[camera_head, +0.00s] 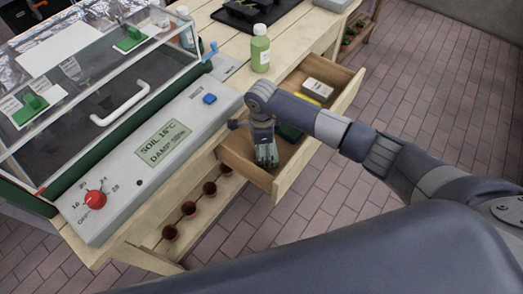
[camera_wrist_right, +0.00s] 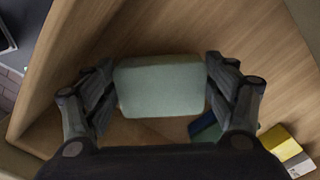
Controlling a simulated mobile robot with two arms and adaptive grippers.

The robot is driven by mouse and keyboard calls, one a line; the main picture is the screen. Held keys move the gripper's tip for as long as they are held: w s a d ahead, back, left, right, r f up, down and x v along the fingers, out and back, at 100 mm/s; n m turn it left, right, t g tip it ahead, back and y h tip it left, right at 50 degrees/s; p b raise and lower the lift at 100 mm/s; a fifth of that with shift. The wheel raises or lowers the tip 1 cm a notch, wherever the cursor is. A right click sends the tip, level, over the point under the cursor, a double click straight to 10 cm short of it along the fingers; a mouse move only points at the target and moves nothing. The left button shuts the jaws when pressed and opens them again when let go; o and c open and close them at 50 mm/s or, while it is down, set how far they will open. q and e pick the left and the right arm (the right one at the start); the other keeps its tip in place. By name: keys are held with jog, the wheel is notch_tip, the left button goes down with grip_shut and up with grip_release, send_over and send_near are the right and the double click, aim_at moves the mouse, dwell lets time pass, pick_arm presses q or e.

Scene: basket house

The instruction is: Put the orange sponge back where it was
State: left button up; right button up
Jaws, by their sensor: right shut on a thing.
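My right gripper (camera_wrist_right: 158,92) is shut on a pale grey-green block (camera_wrist_right: 160,85) with rounded corners, one finger against each side. In the head view the right gripper (camera_head: 266,158) points down into the front end of an open wooden drawer (camera_head: 238,161). The block shows only partly there, between the fingers. I cannot tell if it touches the drawer floor. No orange sponge shows in either view. My left gripper is not in view.
In the drawer also lie a green-blue thing (camera_wrist_right: 205,130), a yellow thing (camera_head: 306,98) and a whitish box (camera_head: 318,89). A green bottle (camera_head: 260,48) stands on the bench above. A glass-covered propagator (camera_head: 100,85) fills the left, with pots (camera_head: 190,208) below.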

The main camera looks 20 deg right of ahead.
jog(key=shift+f, duration=0.75)
jog(key=shift+f, duration=0.1)
jog(key=o, duration=1)
